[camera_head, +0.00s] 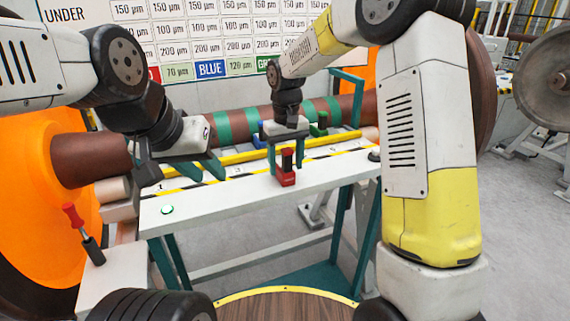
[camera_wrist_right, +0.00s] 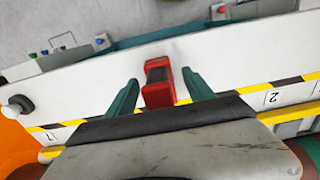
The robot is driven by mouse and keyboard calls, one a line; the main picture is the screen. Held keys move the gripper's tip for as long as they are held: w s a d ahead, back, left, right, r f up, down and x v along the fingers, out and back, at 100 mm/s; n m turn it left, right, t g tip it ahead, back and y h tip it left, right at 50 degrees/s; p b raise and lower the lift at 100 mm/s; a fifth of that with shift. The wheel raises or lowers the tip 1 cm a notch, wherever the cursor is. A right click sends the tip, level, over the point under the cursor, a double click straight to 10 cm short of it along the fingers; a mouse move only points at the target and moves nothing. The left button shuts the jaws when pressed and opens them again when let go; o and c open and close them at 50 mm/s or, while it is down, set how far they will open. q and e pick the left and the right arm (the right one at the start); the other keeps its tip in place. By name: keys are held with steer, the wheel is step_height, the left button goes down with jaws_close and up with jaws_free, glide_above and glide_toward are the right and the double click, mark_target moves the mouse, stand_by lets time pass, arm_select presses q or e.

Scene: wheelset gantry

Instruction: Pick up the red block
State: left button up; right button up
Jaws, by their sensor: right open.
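The red block (camera_head: 287,178), with a dark upper part, stands on the white bench (camera_head: 225,203) in the head view. It also shows in the right wrist view (camera_wrist_right: 158,92). My right gripper (camera_head: 286,157) is open above the block. In the right wrist view its two teal fingers (camera_wrist_right: 159,78) lie on either side of the block, with a visible gap on each side. My left gripper (camera_head: 204,175) is over the left part of the bench, left of the block, with its teal fingers apart and nothing seen between them.
A blue block (camera_head: 258,140) and a green block (camera_head: 319,126) stand behind, near the yellow rail (camera_head: 241,157) and the brown axle. A red-handled tool (camera_head: 74,215) stands at the left. The bench front is mostly clear.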

steer(key=shift+f, duration=0.7)
jaws_close()
steer(key=shift+r, duration=0.1)
steer(key=shift+r, duration=0.1)
